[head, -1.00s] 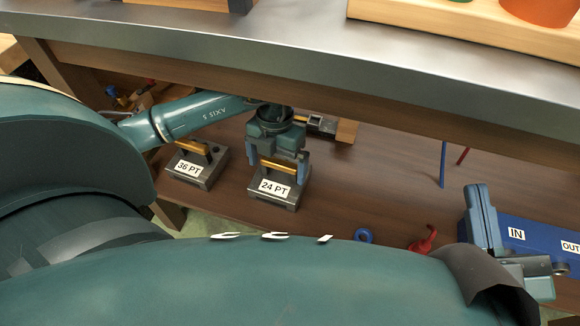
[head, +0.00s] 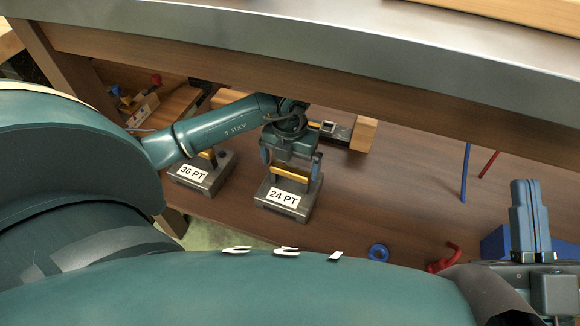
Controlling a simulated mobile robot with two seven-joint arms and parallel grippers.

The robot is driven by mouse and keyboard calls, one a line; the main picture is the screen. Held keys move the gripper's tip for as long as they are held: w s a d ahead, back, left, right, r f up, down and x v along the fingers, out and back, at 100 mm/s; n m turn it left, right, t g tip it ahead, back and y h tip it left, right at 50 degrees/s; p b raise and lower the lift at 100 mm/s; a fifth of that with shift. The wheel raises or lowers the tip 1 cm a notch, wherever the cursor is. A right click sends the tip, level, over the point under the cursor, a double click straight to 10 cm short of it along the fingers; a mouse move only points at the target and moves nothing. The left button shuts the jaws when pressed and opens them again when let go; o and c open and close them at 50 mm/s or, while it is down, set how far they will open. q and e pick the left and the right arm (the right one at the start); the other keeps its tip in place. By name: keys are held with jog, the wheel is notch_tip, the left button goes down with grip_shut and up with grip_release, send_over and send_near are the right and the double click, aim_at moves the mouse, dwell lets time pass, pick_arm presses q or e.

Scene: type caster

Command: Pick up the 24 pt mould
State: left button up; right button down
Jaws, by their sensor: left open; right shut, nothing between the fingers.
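The 24 pt mould (head: 284,200) is a grey metal block with a white "24 PT" label and a yellow bar handle (head: 290,173) on top. It rests on the brown lower shelf under the metal-edged bench. My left gripper (head: 289,168) points down over it, open, with its blue fingers on either side of the handle. I cannot tell whether the fingers touch it. My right gripper (head: 530,218) is at the right, shut and empty, pointing up in the picture beside a blue box.
The 36 pt mould (head: 200,176) stands just left, partly behind my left arm. Another mould (head: 338,130) and a wooden block (head: 362,134) lie behind. A blue ring (head: 378,253), a red item (head: 445,258) and the blue box (head: 495,243) are at right. The bench edge (head: 300,40) overhangs.

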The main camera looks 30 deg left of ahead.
pick_arm(q)
notch_tip(320, 180, down, 4)
jog(key=shift+w+a+f+b, duration=0.1)
jog(key=shift+b, duration=0.9)
jog(key=shift+f, duration=0.1)
pick_arm(e)
jog(key=r+n+y, duration=0.1)
jog(key=y, duration=0.1)
jog(key=r+n+y, duration=0.1)
jog(key=r+n, duration=0.1)
jog(key=shift+s+d+r+n+y, duration=0.1)
jog(key=shift+s+n+y, duration=0.1)
jog(key=shift+n+y, duration=0.15)
pick_arm(q)
jog(key=shift+c, duration=0.2)
jog(key=c, duration=1.7)
jog(key=shift+o, duration=0.2)
jog(key=shift+w+r, duration=0.15)
jog(key=shift+r, duration=0.15)
